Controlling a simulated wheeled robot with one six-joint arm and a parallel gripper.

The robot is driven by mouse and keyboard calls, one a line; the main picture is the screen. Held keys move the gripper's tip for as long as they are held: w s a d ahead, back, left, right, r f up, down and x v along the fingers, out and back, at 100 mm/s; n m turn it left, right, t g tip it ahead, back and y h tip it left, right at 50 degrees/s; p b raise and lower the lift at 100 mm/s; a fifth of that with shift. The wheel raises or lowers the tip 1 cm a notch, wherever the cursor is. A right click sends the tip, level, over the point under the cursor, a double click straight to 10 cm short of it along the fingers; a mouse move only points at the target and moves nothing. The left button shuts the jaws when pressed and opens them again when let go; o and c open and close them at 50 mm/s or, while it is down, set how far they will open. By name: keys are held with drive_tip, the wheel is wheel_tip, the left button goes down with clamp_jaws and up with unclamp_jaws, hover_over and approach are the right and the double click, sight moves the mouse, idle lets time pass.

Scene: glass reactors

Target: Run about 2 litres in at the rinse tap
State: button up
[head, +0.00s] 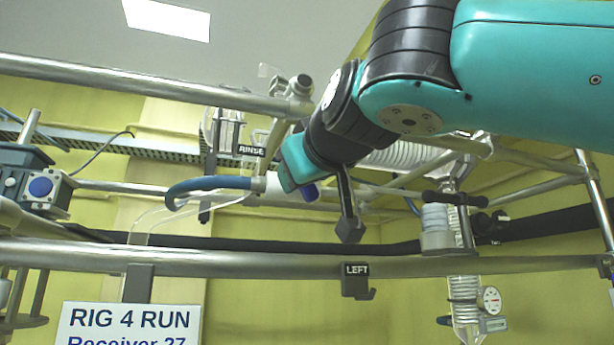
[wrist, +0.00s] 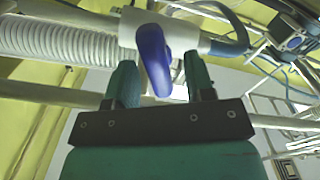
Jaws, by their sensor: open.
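The rinse tap (head: 275,187) is white, below a black RINSE label (head: 251,150) in the head view. Its blue lever (head: 312,193) is partly hidden by my gripper (head: 300,172). In the wrist view the blue lever (wrist: 153,60) hangs from the white tap body (wrist: 131,27). The gripper is open and not clamped on the lever. Whether a finger touches it, I cannot tell. Any liquid flow or level is not visible.
A blue hose (head: 205,184) runs left from the tap. A metal rail (head: 225,258) with a LEFT label (head: 356,269) crosses in front. Glassware with a dial gauge (head: 490,299) hangs at right. A ribbed white hose (wrist: 60,42) lies close to the tap.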

drive_tip(key=shift+w, duration=0.45)
drive_tip(key=shift+c, duration=0.2)
drive_tip(key=c, duration=0.7)
drive_tip(key=m+b, duration=0.1)
drive_tip(key=m, duration=0.1)
drive_tip(key=shift+f+m+b, duration=0.15)
drive_tip(key=shift+m+b, duration=0.15)
drive_tip(key=shift+b, duration=0.1)
drive_tip(key=shift+c, duration=0.2)
drive_tip(key=m, duration=0.2)
drive_tip(key=shift+r+m+b, duration=0.2)
drive_tip(key=shift+m+b, duration=0.15)
drive_tip(key=shift+m, duration=0.05)
drive_tip(key=o, duration=0.8)
